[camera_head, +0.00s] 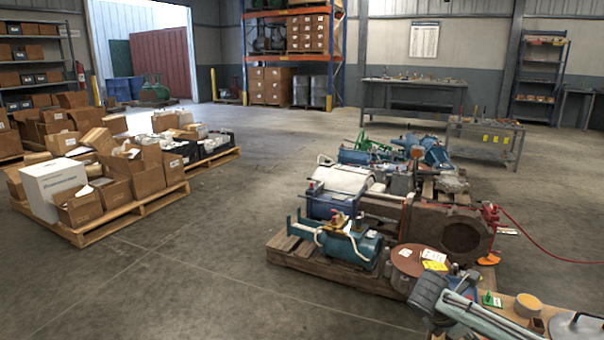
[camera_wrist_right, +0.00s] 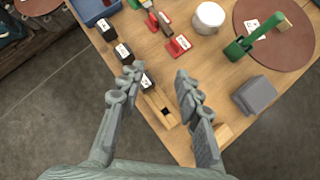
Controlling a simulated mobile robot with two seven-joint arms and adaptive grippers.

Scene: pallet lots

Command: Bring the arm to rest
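My right gripper (camera_wrist_right: 157,78) shows in the right wrist view with its two grey fingers spread apart and nothing held between them. It is above the edge of a wooden tabletop (camera_wrist_right: 185,140). In the head view, grey parts of my right arm (camera_head: 470,312) reach over the table at the lower right. The gripper's fingertips cannot be made out clearly there. My left gripper is not in view.
The tabletop holds a white round container (camera_wrist_right: 208,17), a grey block (camera_wrist_right: 254,95), a brown disc (camera_wrist_right: 297,48) and a green tool (camera_wrist_right: 252,38). A pallet of machinery (camera_head: 345,285) stands beyond the table. Boxes on a pallet (camera_head: 130,222) stand left. The floor between is clear.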

